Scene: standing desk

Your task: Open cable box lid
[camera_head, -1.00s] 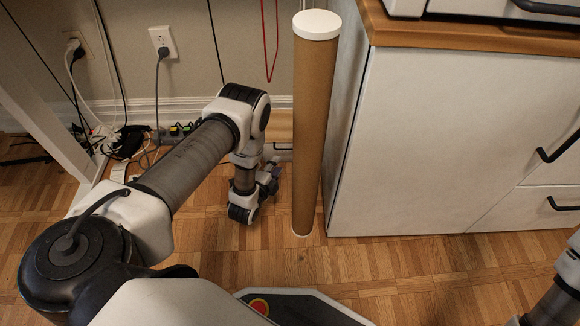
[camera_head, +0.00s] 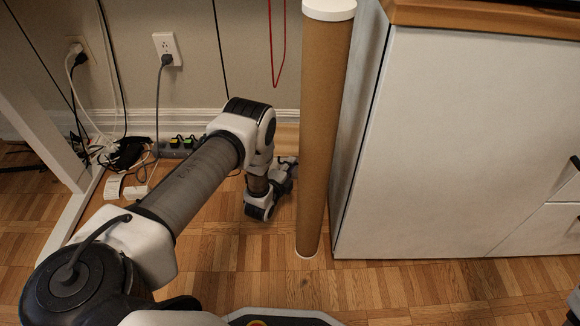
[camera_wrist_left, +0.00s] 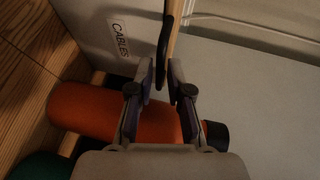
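The cable box (camera_wrist_left: 105,55) shows in the left wrist view as a pale panel with a "CABLES" label (camera_wrist_left: 121,39). A light wooden edge (camera_wrist_left: 174,40) and a dark curved handle (camera_wrist_left: 164,50) lie along its side. In the head view, a strip of the wooden lid (camera_head: 287,137) shows behind my left arm; the rest is hidden by the arm and the cardboard tube. My left gripper (camera_wrist_left: 162,72) is open, its fingertips either side of the handle's lower end, with gaps visible. In the head view it is small and partly hidden (camera_head: 287,168).
An orange bottle (camera_wrist_left: 95,108) with a black cap lies below the left fingers. A tall cardboard tube (camera_head: 322,130) stands right of my left gripper, beside a white cabinet (camera_head: 450,150). A power strip (camera_head: 180,148) and cables lie left. Floor in front is clear.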

